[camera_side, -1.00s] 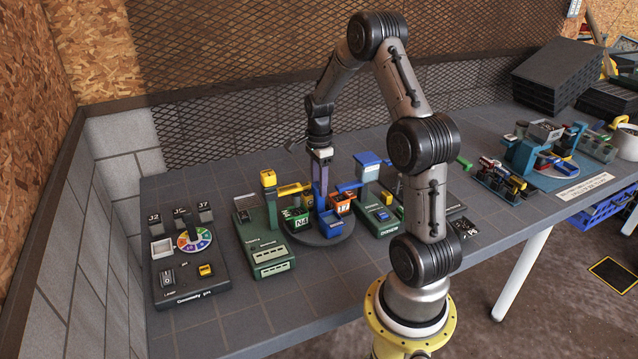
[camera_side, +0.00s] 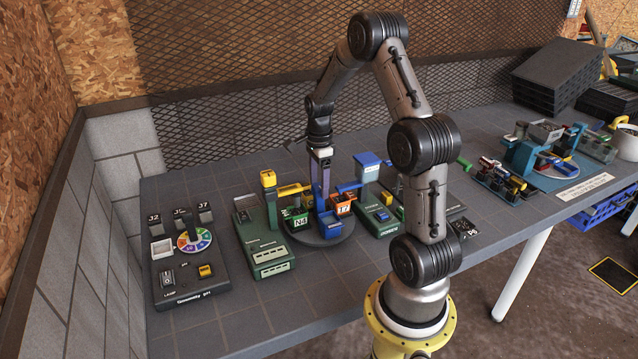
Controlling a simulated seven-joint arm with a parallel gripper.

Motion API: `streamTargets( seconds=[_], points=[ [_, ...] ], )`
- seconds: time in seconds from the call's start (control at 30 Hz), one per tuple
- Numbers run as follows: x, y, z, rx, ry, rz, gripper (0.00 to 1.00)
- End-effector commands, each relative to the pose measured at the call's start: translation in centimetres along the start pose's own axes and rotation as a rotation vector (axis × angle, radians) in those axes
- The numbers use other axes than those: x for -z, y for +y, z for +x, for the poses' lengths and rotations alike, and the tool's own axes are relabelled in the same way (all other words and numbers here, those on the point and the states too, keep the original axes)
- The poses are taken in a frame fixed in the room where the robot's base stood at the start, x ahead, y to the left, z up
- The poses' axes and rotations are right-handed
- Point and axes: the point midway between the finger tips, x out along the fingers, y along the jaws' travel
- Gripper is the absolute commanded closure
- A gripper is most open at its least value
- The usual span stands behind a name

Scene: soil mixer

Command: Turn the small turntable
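The small turntable (camera_side: 325,239) is a dark round disc on the grey table. It bears a green bin marked N4 (camera_side: 300,221), an orange bin (camera_side: 343,208) and a blue bin (camera_side: 331,226) around a purple-blue central post (camera_side: 321,184). My gripper (camera_side: 320,152) points down at the top of this post, over the turntable's middle. The fingers are small here and overlap the post top, so I cannot tell whether they are open or shut on it.
A green machine with a yellow top (camera_side: 270,260) stands left of the turntable, and another green one with a blue hopper (camera_side: 381,218) stands right. A dark panel with a coloured dial (camera_side: 193,241) lies at far left. The table front (camera_side: 310,300) is clear.

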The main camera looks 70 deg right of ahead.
Motion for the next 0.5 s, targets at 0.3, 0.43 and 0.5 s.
streamTargets(
  seconds=[0.3, 0.43, 0.5],
  points=[
    [0.0, 0.0, -0.3, -0.001, -0.001, 0.0, 0.25],
    [0.0, -0.1, -1.9, 0.003, -0.001, 0.0, 0.25],
    [0.0, -0.1, -3.2, 0.003, -0.001, 0.0, 0.25]
  ],
)
